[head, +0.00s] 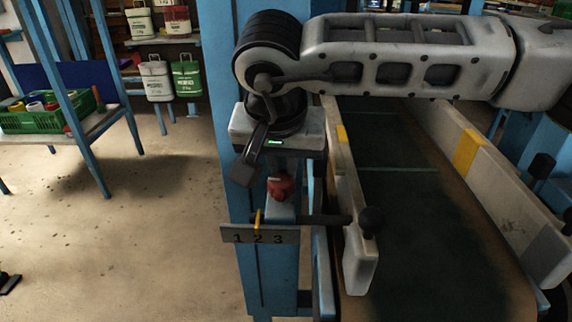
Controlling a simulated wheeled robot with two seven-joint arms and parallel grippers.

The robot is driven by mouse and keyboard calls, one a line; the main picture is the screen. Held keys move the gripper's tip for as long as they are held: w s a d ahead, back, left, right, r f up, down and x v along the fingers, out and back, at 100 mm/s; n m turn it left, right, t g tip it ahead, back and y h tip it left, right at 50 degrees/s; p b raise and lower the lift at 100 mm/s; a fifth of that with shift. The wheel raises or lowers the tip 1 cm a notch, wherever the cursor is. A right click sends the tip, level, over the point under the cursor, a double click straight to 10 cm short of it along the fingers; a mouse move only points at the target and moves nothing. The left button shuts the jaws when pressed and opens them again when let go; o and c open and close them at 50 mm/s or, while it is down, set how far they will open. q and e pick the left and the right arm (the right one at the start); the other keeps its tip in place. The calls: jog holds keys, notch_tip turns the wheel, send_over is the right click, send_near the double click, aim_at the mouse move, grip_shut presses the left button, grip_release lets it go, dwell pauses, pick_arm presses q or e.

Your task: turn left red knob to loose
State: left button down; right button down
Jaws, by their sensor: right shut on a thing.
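The red knob (281,187) sits on a blue post beside the conveyor, below my right gripper (268,176). The right arm reaches in from the right above the belt, and its gripper points down. A dark finger shows to the left of the knob; the other finger is mostly hidden. The gripper is shut on the red knob, whose top is covered by the gripper body. Below it, a plate marked 1 2 3 (288,236) carries a yellow pointer (257,219), which stands at about 2. My left gripper is not in view.
A dark conveyor belt (410,215) with pale side rails runs to the right. A black ball-ended lever (372,222) sticks out beside the plate. A blue table with a green crate (45,121) stands far left. The floor at left is mostly clear.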

jog(key=shift+s+a+f+n, duration=0.2)
jog(key=shift+s+a+n, duration=0.05)
jog(key=shift+n, duration=0.35)
jog(key=shift+y, duration=0.3)
jog(key=c, duration=1.5)
grip_release()
jog(key=shift+o, duration=0.2)
jog(key=shift+r, duration=0.1)
jog(key=shift+w+d, duration=0.1)
